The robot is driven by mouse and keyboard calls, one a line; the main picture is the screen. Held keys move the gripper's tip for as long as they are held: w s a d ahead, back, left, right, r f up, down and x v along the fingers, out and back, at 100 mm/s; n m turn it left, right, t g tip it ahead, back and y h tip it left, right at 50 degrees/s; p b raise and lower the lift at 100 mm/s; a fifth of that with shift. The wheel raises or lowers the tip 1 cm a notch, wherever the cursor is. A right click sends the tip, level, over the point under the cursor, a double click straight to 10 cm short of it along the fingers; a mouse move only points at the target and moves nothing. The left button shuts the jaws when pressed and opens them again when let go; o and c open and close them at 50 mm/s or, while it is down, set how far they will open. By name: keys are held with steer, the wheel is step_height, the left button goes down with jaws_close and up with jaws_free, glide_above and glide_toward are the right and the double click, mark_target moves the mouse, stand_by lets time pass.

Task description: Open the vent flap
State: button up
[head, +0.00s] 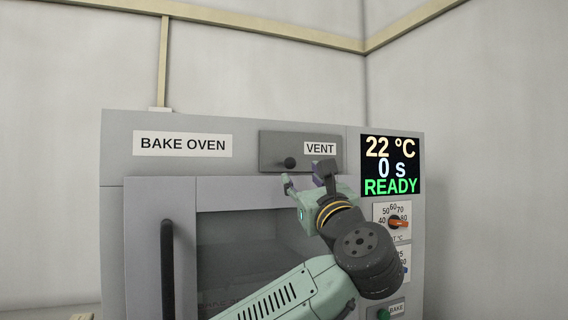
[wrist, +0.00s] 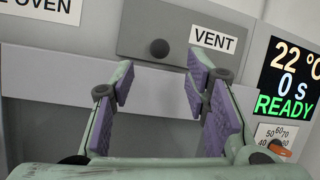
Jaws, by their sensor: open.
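The vent flap (head: 272,148) is a dark grey panel at the top of the bake oven, with a white VENT label and a round black knob (head: 289,163). It lies flat against the oven front. In the wrist view the flap (wrist: 140,30) and its knob (wrist: 159,48) are above and beyond my fingers. My gripper (head: 306,179) is open and empty, in front of the oven just below and right of the knob. In the wrist view my gripper (wrist: 158,82) shows purple pads with a wide gap, roughly in line with the knob and apart from it.
The oven door (head: 160,195) with its dark vertical handle (head: 167,268) is shut below the flap. A display (head: 390,166) reads 22 °C, 0 s, READY. An orange temperature dial (head: 398,223) sits below it, close to my arm. A green bake button (head: 383,314) is lower.

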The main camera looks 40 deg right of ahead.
mark_target(292, 165)
steer(key=p+x, duration=0.2)
steer(key=x, duration=0.6)
jaws_close()
stand_by(0.4)
stand_by(0.3)
